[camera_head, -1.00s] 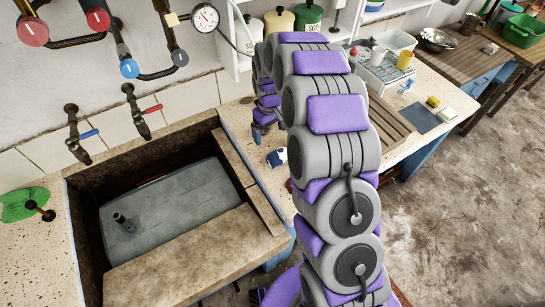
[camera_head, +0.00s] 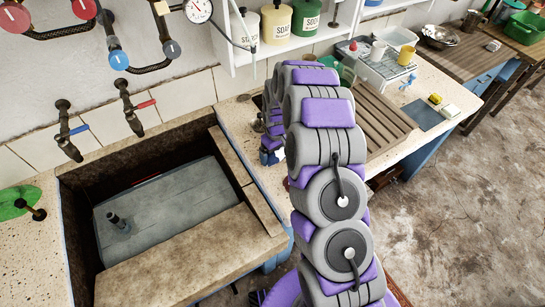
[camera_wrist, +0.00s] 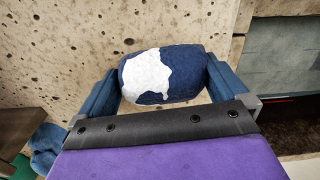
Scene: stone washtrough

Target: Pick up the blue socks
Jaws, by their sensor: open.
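The blue socks (camera_wrist: 191,70) are a rolled bundle, dark blue with a white patch, lying on the speckled stone counter in the wrist view. My gripper (camera_wrist: 161,70) is open, with one blue finger on each side of the bundle. The right finger is very close to the bundle's end; I cannot tell whether it touches. In the head view my gripper (camera_head: 271,146) is low over the counter, just right of the trough. The socks are almost wholly hidden there behind my arm and gripper.
The stone trough (camera_head: 80,186) lies left of my gripper, with a stone ledge along its near side. A ribbed drainboard (camera_head: 385,125) is to the right. Shelf jars (camera_head: 275,22) and wall taps (camera_head: 130,108) stand behind. A blue item (camera_wrist: 46,143) shows at the wrist view's lower left.

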